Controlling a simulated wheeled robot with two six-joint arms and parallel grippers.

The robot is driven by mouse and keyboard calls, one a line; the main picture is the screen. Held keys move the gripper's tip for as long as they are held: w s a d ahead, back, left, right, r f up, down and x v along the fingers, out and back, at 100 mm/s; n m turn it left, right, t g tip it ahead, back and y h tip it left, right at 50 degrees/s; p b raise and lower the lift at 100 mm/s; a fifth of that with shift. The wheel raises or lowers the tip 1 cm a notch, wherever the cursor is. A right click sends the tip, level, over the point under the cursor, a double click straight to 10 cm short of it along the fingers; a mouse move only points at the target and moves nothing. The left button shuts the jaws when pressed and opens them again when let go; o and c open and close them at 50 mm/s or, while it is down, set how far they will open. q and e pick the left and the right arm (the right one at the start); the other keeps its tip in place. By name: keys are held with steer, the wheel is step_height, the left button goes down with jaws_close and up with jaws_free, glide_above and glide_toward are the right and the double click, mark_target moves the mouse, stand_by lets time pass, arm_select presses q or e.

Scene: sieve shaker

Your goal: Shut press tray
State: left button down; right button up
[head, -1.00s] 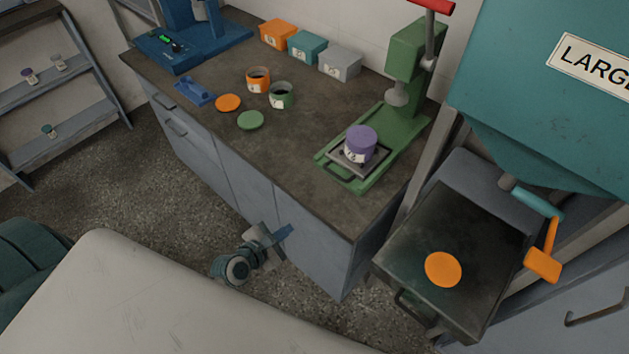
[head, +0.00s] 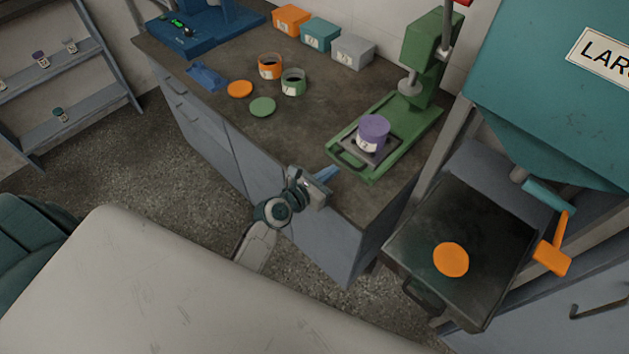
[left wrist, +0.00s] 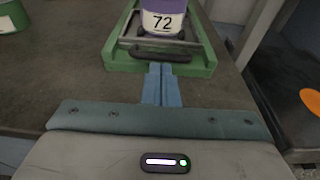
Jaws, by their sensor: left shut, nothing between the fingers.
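The green press (head: 421,72) stands on the counter, with its tray (head: 352,145) pulled out toward the front of its green base. A purple jar (head: 373,131) with a white label sits upright on the tray; its label reads 72 in the left wrist view (left wrist: 165,20). The tray's dark handle (left wrist: 160,55) faces me. My left gripper (head: 330,173) is shut and empty, just in front of the handle. In the left wrist view its blue fingertips (left wrist: 161,72) point at the handle; I cannot tell whether they touch it. My right gripper is out of view.
Orange (head: 240,89) and green (head: 262,107) lids and two open jars stand left on the counter (head: 300,130). Three boxes line the wall. At right, a dark tray (head: 465,220) under the teal hopper (head: 555,110) holds an orange disc (head: 451,260).

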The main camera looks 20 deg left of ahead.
mark_target(362, 147)
arm_select(q)
steer(key=shift+x, duration=1.05)
steer(key=shift+w+d+f, duration=0.1)
steer(key=shift+w+d, duration=0.05)
steer(key=shift+w, duration=0.2)
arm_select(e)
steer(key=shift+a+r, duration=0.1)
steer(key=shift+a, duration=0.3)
